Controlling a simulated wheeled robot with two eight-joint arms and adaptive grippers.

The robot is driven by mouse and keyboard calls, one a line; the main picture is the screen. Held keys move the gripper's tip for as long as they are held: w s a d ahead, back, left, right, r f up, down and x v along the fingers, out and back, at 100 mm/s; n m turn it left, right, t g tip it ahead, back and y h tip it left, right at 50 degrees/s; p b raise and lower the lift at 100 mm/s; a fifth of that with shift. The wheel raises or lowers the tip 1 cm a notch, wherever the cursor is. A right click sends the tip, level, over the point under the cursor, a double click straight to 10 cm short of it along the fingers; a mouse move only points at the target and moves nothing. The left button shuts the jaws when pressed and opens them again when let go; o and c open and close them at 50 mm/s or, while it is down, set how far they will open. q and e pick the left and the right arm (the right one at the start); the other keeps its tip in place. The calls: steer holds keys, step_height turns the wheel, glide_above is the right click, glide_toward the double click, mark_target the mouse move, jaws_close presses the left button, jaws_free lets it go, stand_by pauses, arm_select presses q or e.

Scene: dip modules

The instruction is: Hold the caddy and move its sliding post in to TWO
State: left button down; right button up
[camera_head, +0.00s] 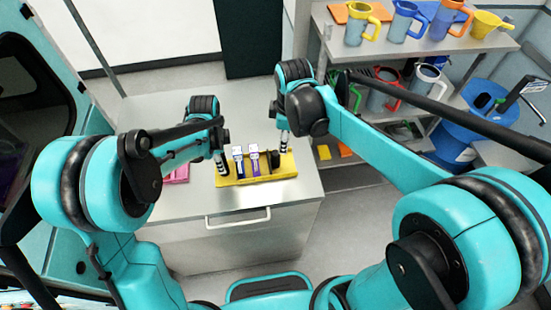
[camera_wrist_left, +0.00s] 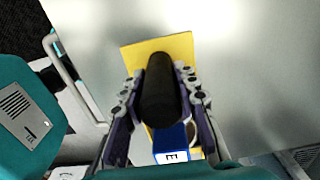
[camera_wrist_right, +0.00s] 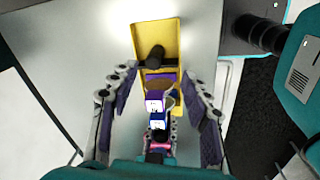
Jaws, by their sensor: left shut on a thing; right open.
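The yellow caddy (camera_head: 285,172) lies on the grey cabinet top, with a blue (camera_head: 239,163) and a purple (camera_head: 254,162) white-topped module standing in it. My left gripper (camera_head: 223,172) is shut on the black upright handle (camera_wrist_left: 158,90) at the caddy's left end. A dark post (camera_head: 275,160) stands to the right of the purple module; the right wrist view shows it as a black post (camera_wrist_right: 152,58). My right gripper (camera_wrist_right: 157,85) is open and empty above the caddy's right part, its fingers apart on either side of the caddy. Slot markings are not readable.
A pink object (camera_head: 177,174) lies on the cabinet top left of the caddy. A shelf (camera_head: 400,50) with jugs stands at the back right, near a blue barrel (camera_head: 455,125). The cabinet top behind the caddy is clear.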

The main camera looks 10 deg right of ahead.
mark_target(275, 159)
steer(key=w+a+f+n, duration=0.1)
steer(key=w+a+f+n+g, duration=0.1)
steer(key=n, duration=0.1)
steer(key=shift+w+f, duration=0.35)
steer(key=shift+w, duration=0.05)
steer(key=shift+w+a+f+n, duration=0.15)
steer(key=shift+f+n, duration=0.25)
steer(key=shift+f, duration=0.05)
step_height(275, 159, down, 12)
steer(key=shift+r, duration=0.2)
jaws_close()
